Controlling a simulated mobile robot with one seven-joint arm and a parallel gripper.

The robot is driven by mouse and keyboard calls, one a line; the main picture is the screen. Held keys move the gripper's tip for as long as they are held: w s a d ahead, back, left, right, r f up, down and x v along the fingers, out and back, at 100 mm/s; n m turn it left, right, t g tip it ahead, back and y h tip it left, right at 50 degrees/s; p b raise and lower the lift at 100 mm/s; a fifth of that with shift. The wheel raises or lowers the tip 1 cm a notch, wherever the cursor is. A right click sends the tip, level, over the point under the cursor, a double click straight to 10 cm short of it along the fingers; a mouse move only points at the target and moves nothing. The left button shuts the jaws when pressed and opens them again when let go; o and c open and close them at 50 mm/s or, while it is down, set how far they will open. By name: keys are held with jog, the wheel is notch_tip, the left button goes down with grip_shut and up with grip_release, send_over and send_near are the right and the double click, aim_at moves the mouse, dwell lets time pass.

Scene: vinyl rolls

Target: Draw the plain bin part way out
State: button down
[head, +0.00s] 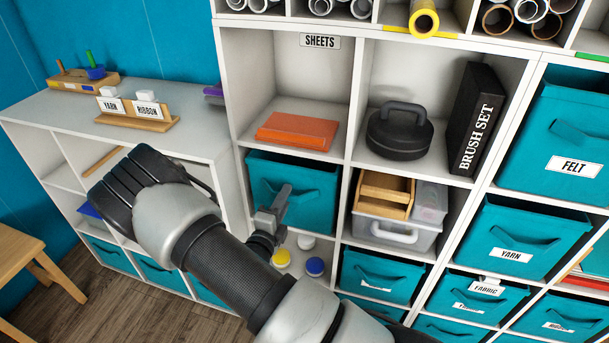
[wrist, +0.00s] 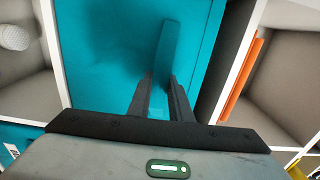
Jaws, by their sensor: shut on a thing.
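The plain bin (head: 312,188) is teal with no label showing. It sits in a compartment of the white shelf, below the orange box. My gripper (head: 280,203) is at its front, and my arm hides part of it. In the wrist view the bin's teal front (wrist: 105,50) fills the middle. My gripper (wrist: 160,95) is shut on the bin's teal handle (wrist: 167,50), which stands out between the fingers. The bin looks to be inside its compartment; how far its front stands out cannot be told.
An orange box (head: 300,130) lies in the compartment above. Jars with yellow and blue lids (head: 315,266) stand below. A clear box (head: 400,230) with a wooden tray is to the right. Labelled teal bins (head: 510,240) are further right. A low white cabinet (head: 190,135) stands left.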

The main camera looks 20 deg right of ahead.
dwell(0.4)
jog(key=p+v, duration=0.2)
jog(key=v, duration=0.9)
dwell(0.9)
jog(key=c, duration=1.5)
grip_release()
jog(key=shift+c, duration=0.2)
jog(key=p+v, duration=0.1)
jog(key=v, duration=0.8)
dwell(0.5)
jog(key=shift+r, duration=0.1)
dwell(0.3)
